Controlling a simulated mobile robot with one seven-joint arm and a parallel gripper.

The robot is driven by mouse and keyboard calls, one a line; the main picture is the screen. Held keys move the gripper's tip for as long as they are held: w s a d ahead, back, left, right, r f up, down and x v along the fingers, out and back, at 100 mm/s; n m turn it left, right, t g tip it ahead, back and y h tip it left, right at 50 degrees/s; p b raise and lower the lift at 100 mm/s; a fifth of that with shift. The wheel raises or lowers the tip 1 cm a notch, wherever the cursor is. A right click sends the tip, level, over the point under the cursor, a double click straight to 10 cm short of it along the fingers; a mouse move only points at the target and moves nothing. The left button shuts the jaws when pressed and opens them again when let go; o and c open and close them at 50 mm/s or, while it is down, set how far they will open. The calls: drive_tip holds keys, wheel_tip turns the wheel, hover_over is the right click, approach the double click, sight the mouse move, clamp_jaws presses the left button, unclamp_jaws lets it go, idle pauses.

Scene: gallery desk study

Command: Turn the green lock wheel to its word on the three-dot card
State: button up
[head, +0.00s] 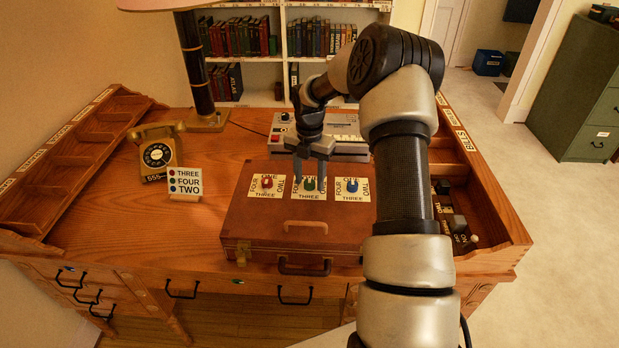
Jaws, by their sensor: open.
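The three-dot card (185,182) stands on the desk left of the case. It reads THREE by a red dot, FOUR by a green dot and TWO by a blue dot. The wooden case (250,219) lies closed with three lock wheels on its lid. The green lock wheel (309,184) is the middle one. On its plate FOUR is at the left and THREE at the bottom; my gripper partly covers the other words. My gripper (310,180) points down, open, with its fingers at the green wheel. I cannot tell whether they touch it or which word it points to.
The red wheel (267,182) and blue wheel (352,186) sit close on either side. A yellow telephone (157,153) and a lamp (207,119) stand at the left. A grey device (348,148) is behind the case. The desk's left front is clear.

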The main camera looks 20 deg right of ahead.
drive_tip(key=c, duration=1.1)
drive_tip(key=shift+o, duration=0.2)
